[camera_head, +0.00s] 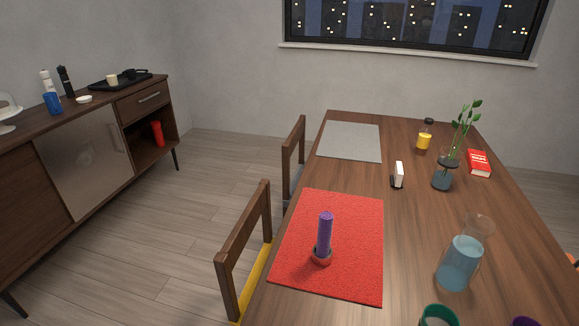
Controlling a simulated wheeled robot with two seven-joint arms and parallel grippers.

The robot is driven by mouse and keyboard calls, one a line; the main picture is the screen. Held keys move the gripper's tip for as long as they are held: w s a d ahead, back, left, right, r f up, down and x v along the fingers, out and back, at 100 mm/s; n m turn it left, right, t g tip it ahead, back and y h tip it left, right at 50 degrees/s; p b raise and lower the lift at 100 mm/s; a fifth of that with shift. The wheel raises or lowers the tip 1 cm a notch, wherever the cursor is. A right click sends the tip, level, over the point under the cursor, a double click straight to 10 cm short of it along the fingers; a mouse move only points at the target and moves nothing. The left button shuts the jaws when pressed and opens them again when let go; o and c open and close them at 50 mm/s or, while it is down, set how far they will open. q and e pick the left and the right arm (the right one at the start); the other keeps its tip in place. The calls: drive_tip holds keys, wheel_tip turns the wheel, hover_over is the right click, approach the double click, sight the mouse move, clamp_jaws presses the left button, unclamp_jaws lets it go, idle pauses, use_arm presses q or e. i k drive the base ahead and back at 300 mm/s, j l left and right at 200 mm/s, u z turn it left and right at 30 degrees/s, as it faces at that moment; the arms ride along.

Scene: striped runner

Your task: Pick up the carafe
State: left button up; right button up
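The carafe (459,264) is clear glass with a flared rim and light blue liquid inside. It stands upright on the right part of the wooden dining table (420,262), to the right of a red placemat. Nothing touches it that I can see. Neither of my grippers shows in the head view.
A green-rimmed cup (438,316) stands close in front of the carafe, with a purple item cut off at the bottom edge. Behind are a plant vase (441,180), a yellow bottle (424,140) and a red box (479,163). A purple candle (325,233) stands on the red placemat (354,275).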

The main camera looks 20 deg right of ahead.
sight(461, 261)
drive_tip(key=z, duration=1.8)
